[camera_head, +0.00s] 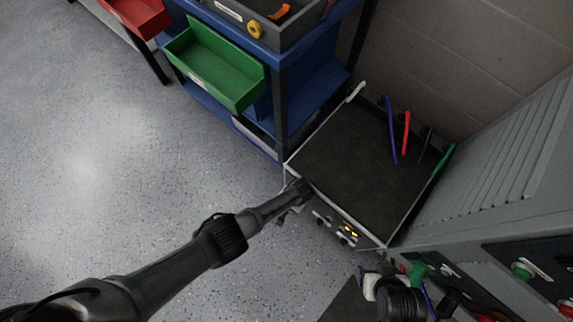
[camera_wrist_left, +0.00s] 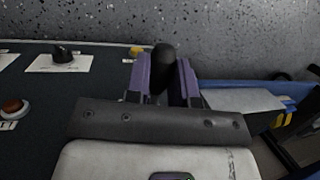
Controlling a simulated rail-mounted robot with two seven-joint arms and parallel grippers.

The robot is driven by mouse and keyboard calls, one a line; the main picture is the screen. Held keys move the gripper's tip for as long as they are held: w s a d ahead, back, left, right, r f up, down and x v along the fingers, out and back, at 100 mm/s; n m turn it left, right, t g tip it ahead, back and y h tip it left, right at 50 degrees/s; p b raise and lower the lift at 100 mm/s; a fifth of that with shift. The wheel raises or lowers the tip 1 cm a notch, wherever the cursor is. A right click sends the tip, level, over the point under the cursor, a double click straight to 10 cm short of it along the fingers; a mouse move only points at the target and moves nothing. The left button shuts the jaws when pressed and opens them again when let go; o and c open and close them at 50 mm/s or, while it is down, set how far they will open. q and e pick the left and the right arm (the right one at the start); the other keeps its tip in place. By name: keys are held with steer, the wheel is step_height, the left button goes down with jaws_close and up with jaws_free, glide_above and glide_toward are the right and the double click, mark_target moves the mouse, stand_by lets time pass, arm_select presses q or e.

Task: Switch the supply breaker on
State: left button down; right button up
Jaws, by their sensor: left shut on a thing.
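My left arm reaches from the lower left to the near left corner of the dark-topped box (camera_head: 350,160) in the head view, and my left gripper (camera_head: 294,193) is at that corner. In the left wrist view, the purple fingers of my left gripper (camera_wrist_left: 163,82) are shut on a black rounded handle (camera_wrist_left: 164,57), which looks like the breaker's handle. Its base is hidden behind the fingers, so on or off cannot be read. A black ribbed part, seemingly of my right arm, is at the lower right of the head view; its fingertips cannot be made out.
The box front has lit yellow indicators (camera_head: 349,232). In the wrist view, the panel has a black rotary knob (camera_wrist_left: 64,54) and an orange-brown button (camera_wrist_left: 14,107). A green bin (camera_head: 214,68) hangs on the blue cart.

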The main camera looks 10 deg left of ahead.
stand_by(0.4)
arm_select(q)
steer(key=c, duration=1)
jaws_free()
steer(key=shift+o, duration=0.2)
arm_select(e)
steer(key=shift+d, duration=0.1)
arm_select(q)
steer(key=shift+r, duration=0.1)
